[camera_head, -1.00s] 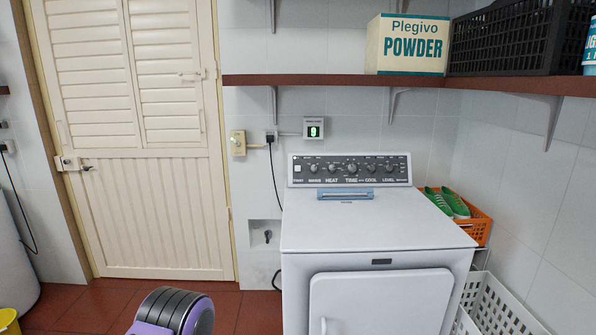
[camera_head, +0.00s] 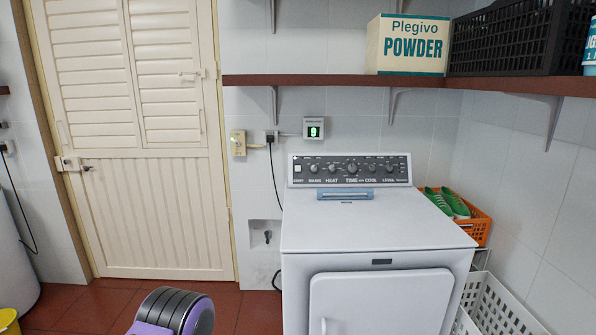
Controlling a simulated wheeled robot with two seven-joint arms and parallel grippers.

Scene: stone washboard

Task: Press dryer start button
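The white dryer (camera_head: 375,235) stands against the tiled back wall, right of centre. Its dark control panel (camera_head: 350,170) at the back of the top carries several round knobs and printed labels. A small pale square start button (camera_head: 297,168) sits at the panel's left end, above small lettering. A blue-grey handle or lid piece (camera_head: 345,194) lies just in front of the panel. A purple and black part of my arm shows at the bottom, left of the dryer and apart from it. Neither gripper's fingers show in the view.
A brown shelf (camera_head: 330,80) above the dryer holds a powder box (camera_head: 407,45) and a black crate (camera_head: 515,42). An orange basket (camera_head: 480,226) with green shoes and a white basket (camera_head: 492,305) stand right of the dryer. Open floor lies before the door (camera_head: 150,200).

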